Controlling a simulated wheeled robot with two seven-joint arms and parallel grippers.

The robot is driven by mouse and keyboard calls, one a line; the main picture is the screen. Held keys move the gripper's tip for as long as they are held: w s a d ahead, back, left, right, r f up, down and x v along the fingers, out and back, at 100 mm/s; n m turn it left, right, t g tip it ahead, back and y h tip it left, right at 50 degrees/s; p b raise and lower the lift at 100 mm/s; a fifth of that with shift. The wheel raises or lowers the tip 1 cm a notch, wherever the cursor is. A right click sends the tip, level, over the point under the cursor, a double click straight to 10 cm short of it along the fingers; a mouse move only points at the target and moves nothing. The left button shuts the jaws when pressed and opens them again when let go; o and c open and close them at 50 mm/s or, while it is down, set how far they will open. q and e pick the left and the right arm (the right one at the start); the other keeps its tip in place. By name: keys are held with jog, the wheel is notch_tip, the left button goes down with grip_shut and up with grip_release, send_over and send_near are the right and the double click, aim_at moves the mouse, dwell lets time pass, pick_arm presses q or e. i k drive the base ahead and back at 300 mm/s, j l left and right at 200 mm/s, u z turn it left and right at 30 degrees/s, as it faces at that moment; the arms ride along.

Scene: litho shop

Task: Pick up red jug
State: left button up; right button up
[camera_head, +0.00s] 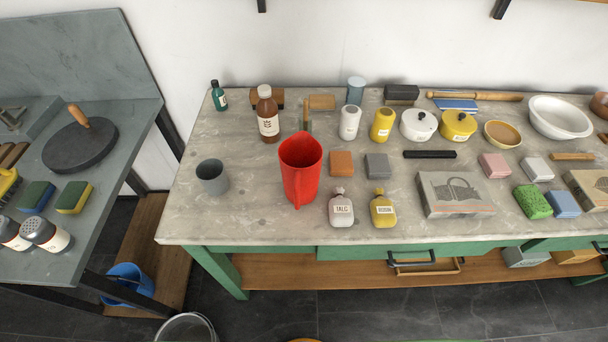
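The red jug (299,172) stands upright on the stone-topped table (245,222), left of the table's middle. Its open mouth faces up and its handle side faces the front edge. Nothing touches it that I can see. Neither of my grippers shows in the head view.
A grey cup (212,177) stands left of the jug and a brown bottle (268,118) behind it. TALC (341,209) and yellow (383,211) sacks stand front right. Orange (341,163) and grey (377,165) blocks lie right. Table in front of the jug is clear.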

aim_at(300, 155)
jog(key=l+u, duration=0.15)
jog(key=l, duration=0.45)
jog(key=l+u, duration=0.15)
jog(key=l, duration=0.4)
jog(key=k+l+u, duration=0.15)
jog(key=l, duration=0.45)
jog(key=l+u, duration=0.15)
jog(key=l, duration=0.4)
jog(key=k+l+u, duration=0.15)
jog(key=l, duration=0.4)
